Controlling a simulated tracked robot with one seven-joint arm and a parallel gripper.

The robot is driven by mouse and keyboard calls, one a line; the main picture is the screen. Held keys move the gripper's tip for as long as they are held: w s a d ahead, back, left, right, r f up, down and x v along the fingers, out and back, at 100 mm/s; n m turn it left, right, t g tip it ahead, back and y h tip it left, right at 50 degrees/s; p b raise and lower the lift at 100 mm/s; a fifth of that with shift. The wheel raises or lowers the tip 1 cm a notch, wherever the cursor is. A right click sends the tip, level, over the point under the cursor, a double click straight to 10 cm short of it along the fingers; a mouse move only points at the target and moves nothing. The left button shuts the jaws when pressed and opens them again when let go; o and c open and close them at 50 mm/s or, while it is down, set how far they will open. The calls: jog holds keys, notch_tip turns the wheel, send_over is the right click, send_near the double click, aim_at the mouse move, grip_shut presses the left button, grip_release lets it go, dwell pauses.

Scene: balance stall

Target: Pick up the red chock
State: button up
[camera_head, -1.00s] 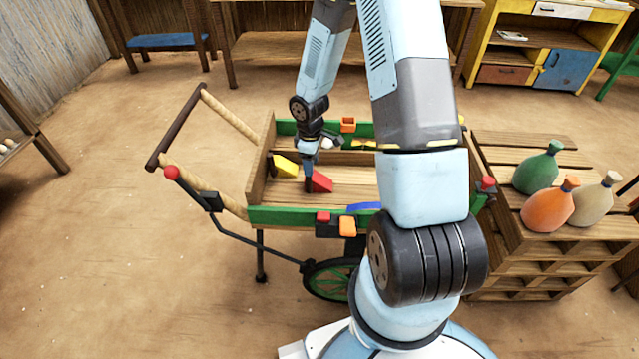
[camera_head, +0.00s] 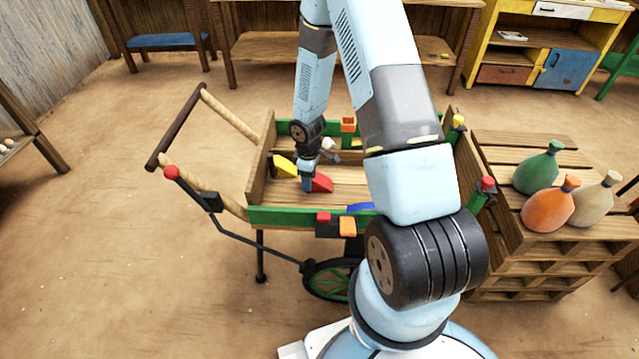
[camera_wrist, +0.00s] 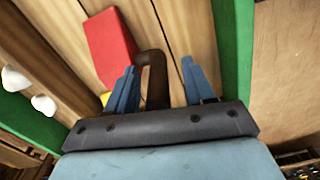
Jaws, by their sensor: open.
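The red chock (camera_head: 322,183) lies on the plank bed of the cart. In the wrist view the red chock (camera_wrist: 109,45) has a dark bent handle (camera_wrist: 155,72) on its side. My gripper (camera_head: 307,184) is low over the bed, at the left side of the chock. In the wrist view my gripper (camera_wrist: 158,78) is open, and the handle shows between its two blue fingers, nearer the left one. I cannot tell whether a finger touches it.
A yellow chock (camera_head: 285,166) lies just left of the red one, and a blue piece (camera_head: 360,207) lies by the front wall. Green side boards (camera_head: 285,216) border the bed. A pallet stack (camera_head: 540,250) with several flasks stands at right.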

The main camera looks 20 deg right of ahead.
jog(key=shift+c, duration=0.4)
grip_shut()
dwell(0.9)
